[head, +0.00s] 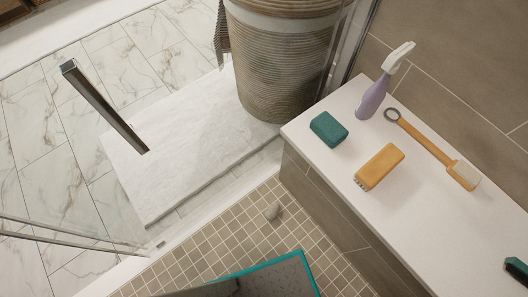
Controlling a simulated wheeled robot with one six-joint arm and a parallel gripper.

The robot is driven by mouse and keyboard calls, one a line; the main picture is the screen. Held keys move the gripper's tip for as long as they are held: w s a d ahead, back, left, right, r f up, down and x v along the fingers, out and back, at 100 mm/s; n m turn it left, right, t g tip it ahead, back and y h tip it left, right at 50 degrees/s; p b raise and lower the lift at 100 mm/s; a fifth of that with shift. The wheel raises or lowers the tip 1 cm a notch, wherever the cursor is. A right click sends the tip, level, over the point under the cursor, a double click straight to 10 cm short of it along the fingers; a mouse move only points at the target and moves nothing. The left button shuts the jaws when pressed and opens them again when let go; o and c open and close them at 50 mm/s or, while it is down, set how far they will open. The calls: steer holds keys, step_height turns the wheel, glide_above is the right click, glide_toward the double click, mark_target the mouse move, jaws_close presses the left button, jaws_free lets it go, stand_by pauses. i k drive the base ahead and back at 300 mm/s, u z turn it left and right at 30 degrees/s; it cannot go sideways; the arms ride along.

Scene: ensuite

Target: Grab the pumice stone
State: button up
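A small rounded grey lump (272,212) lies on the brown mosaic shower floor, close to the foot of the bench; it looks like a stone. A teal rounded block (328,129) lies on the white bench top near its left edge. I cannot tell for certain which of the two is the pumice stone. My gripper is not in view.
The white bench (408,205) also holds a wooden brush (379,167), a long-handled brush (432,147), a purple spray bottle (374,97) and a dark teal object (516,269). A wicker basket (280,60) stands behind. Glass panels border the shower; a teal-edged grey panel covers the bottom.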

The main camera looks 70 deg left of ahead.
mark_target(272, 211)
steer(key=u, duration=0.45)
steer(key=i, duration=0.25)
steer(key=u, duration=1.7)
